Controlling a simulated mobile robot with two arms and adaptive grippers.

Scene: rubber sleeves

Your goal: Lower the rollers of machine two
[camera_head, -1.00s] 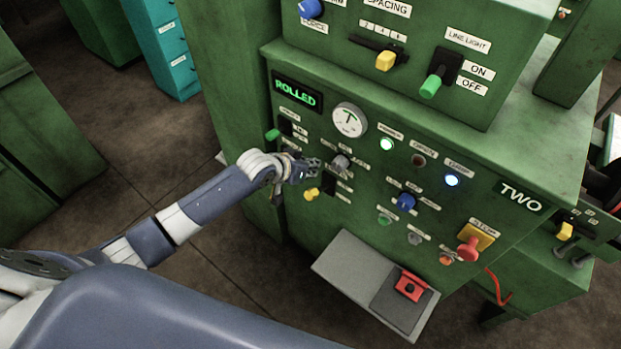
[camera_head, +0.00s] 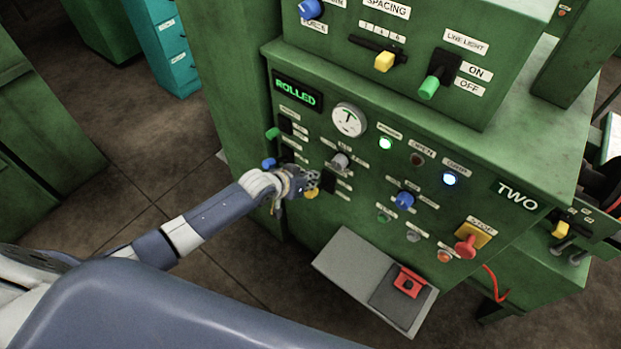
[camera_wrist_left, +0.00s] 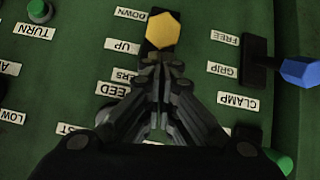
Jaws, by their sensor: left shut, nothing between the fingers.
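Machine two (camera_head: 300,152) is a green cabinet with a sign TWO at its right and a lit display reading ROLLED. Its yellow lever knob (camera_head: 311,195) is at the lower left of the panel. In the left wrist view the yellow knob (camera_wrist_left: 162,30) stands in a dark slot beside upside-down labels UP and DOWN. Which label it is set to, I cannot tell. My left gripper (camera_head: 314,180) is shut and empty, close by the knob. In the wrist view its fingertips (camera_wrist_left: 162,62) point at the knob; contact is unclear. My right gripper is out of view.
A blue lever (camera_wrist_left: 300,71) with labels FREE, GRIP and CLAMP is beside the slot. A grey knob (camera_head: 340,160) sits just above my gripper. A red stop button (camera_head: 466,246) and a grey shelf with a red switch (camera_head: 408,283) are lower right.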

